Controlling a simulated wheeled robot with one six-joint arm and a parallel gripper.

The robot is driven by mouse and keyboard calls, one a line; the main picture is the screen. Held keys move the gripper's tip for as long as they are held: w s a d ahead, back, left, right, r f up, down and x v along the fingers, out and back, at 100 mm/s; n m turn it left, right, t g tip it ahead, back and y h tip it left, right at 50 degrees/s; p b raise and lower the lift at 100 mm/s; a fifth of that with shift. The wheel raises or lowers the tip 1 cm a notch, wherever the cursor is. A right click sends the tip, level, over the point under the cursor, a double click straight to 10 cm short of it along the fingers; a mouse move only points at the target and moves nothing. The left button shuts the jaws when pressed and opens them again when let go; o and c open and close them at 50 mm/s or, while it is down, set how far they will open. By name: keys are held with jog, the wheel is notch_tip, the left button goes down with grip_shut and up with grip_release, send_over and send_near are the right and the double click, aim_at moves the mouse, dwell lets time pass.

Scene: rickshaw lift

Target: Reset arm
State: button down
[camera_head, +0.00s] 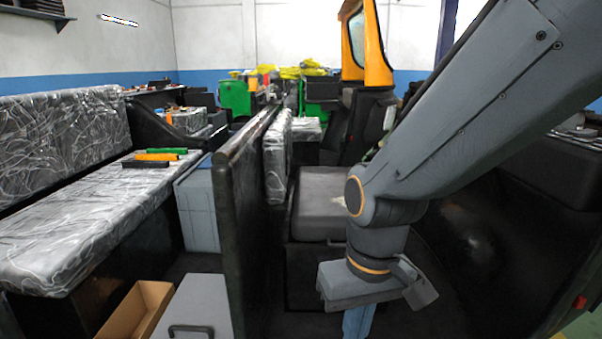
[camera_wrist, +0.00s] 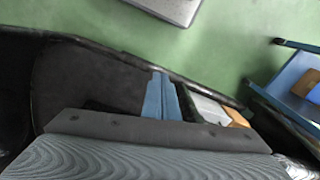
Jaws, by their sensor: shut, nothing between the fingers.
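My arm reaches in from the upper right in the head view and bends down at its elbow, with the wrist low over the dark front part of the rickshaw. My gripper (camera_head: 358,322) points down at the bottom of that view, where its tips are cut off by the edge. In the wrist view the blue fingers of my gripper (camera_wrist: 161,97) lie side by side, closed together with nothing between them. The rickshaw's plastic-wrapped bench (camera_head: 85,215) is at the left, well away from my gripper. Several small green, orange and black pieces (camera_head: 153,157) lie on it.
A black partition (camera_head: 245,210) stands left of my wrist. A dark seat (camera_head: 322,200) is just behind it. A cardboard box (camera_head: 138,308) and a grey case (camera_head: 198,308) sit at lower left. The wrist view shows green floor (camera_wrist: 225,40) and a blue frame (camera_wrist: 298,90) at right.

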jog(key=s+d+r+m+p, duration=0.2)
jog(key=d+r+m+p, duration=0.1)
jog(key=d+r+p, duration=0.8)
jog(key=shift+s+r+h+p, duration=0.3)
jog(key=shift+r+p, duration=1)
jog(key=shift+p, duration=1.55)
